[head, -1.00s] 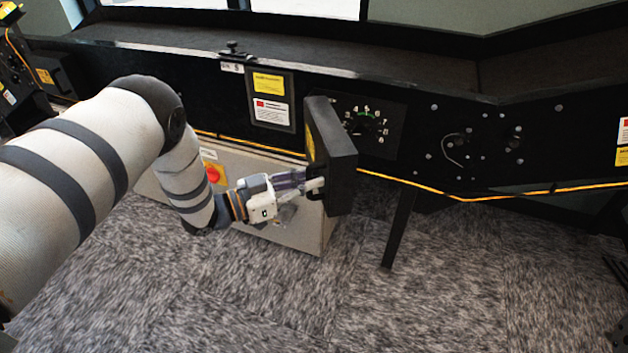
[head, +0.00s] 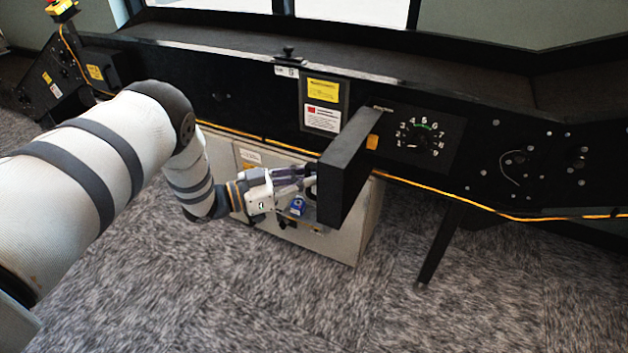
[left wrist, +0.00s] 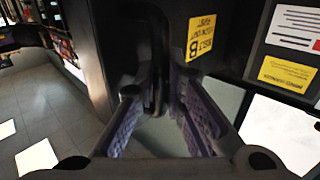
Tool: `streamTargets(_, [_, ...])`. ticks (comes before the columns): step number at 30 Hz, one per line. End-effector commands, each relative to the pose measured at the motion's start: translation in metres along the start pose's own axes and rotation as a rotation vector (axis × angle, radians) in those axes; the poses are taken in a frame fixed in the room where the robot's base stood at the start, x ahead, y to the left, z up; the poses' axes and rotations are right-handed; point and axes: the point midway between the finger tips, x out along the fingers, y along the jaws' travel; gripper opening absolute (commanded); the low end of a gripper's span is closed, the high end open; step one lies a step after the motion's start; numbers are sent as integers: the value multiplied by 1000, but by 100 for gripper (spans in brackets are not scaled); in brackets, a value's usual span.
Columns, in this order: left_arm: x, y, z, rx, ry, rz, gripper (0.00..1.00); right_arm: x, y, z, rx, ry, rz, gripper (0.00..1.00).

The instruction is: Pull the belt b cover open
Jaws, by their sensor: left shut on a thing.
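The belt b cover (head: 348,168) is a black hinged box lid on the front of the dark sorter frame. It stands swung out from the frame, and the numbered dial (head: 424,138) behind it is exposed. My left gripper (head: 312,186) is at the cover's outer left edge, shut on its handle. In the left wrist view the cover (left wrist: 150,25) carries a yellow label with a B, and the purple-padded fingers (left wrist: 160,110) close around the dark handle (left wrist: 158,85). The handle is mostly hidden in the head view. My right gripper is not in view.
A grey cabinet (head: 345,235) stands below the frame, behind my left gripper. A yellow cable (head: 490,208) runs along the frame's lower edge. A dark support leg (head: 437,247) stands right of the cabinet. The carpet (head: 250,310) in front is clear.

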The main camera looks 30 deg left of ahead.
Motion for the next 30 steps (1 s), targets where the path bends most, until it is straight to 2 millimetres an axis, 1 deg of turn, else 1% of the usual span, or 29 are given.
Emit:
streamTargets(14, [-2, -3, 1, -2, -3, -3, 0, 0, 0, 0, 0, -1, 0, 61])
streamTargets(15, [-2, -3, 1, -2, -3, -3, 17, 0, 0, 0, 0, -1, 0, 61])
streamTargets(16, [-2, -3, 1, -1, -3, -3, 20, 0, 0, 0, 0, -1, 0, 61])
streamTargets(25, [-2, -3, 0, 0, -1, -2, 20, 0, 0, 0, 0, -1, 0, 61])
streamTargets(26, [-5, -3, 0, 0, -1, -3, 20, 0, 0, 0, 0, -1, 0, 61])
streamTargets(28, [-15, -3, 1, -2, -3, -5, 20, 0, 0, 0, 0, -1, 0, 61])
streamTargets(29, [-21, -3, 0, -2, -2, -5, 20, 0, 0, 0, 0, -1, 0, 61])
streamTargets(30, [-32, -3, 1, -2, -4, -6, 20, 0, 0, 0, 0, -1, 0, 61])
